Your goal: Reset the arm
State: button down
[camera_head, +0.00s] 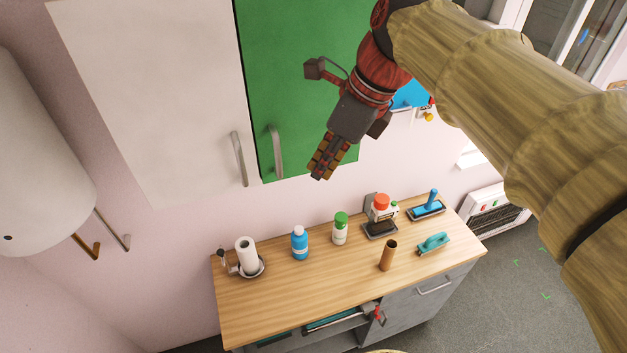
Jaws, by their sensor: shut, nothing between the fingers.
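My gripper (318,172) is in the upper middle of the head view, in front of the green cabinet door and high above the wooden counter. Its fingers point down and to the left. They are shut, and nothing shows between them. My arm reaches in from the right side, with a yellowish, wood-like covering and a red and dark wrist.
A wooden counter (290,312) below holds a paper towel roll (247,256), blue bottle (299,243), green-capped bottle (340,229), brown cylinder (388,255) and brushes. White (150,90) and green (295,70) cabinet doors hang above. Grey floor (500,300) is open at right.

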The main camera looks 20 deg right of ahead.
jog(key=s+f+n+h+b, duration=0.1)
jog(key=s+f+n+b, duration=0.2)
jog(key=f+n+b, duration=0.6)
jog(key=s+f+n+t+h+b, duration=0.1)
jog(key=s+f+n+b, duration=0.2)
jog(key=f+n+b, duration=0.6)
jog(key=s+f+n+t+h+b, duration=0.1)
jog(key=s+f+n+b, duration=0.2)
jog(key=f+n+b, duration=0.6)
notch_tip(320, 180, down, 16)
jog(key=b, duration=0.2)
jog(key=shift+s+b, duration=0.35)
jog(key=shift+s, duration=0.05)
jog(key=c, duration=2.6)
grip_release()
jog(key=shift+d+r, duration=0.1)
